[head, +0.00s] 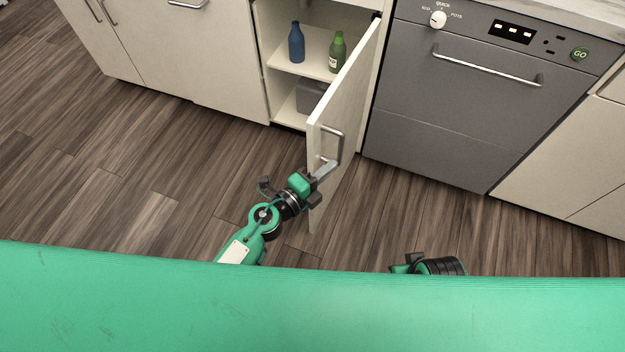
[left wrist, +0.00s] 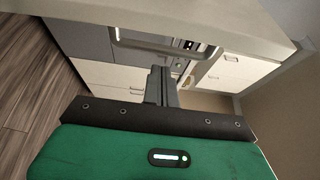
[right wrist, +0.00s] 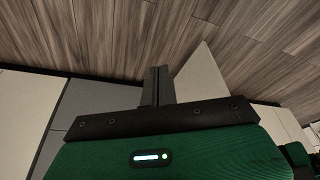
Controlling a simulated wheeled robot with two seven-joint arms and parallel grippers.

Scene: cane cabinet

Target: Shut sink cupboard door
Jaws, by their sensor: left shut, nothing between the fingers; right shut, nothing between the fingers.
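The pale sink cupboard door (head: 345,95) stands wide open in the head view, swung out from its hinge side beside the dishwasher. Its metal handle (head: 340,146) is near its free edge; a handle also crosses the upper part of the left wrist view (left wrist: 160,48). My left gripper (head: 328,170) is shut and empty, its fingers close to the handle's lower end; I cannot tell whether they touch. Its closed fingers show in the left wrist view (left wrist: 161,84). My right gripper (head: 405,262) is shut and empty, low and away from the door; its fingers show in the right wrist view (right wrist: 157,84).
The open cupboard holds a blue bottle (head: 296,44) and a green bottle (head: 337,52) on its shelf (head: 300,65), with a grey box (head: 311,95) below. A grey dishwasher (head: 450,110) stands right of the door. The wooden floor (head: 170,160) is clear.

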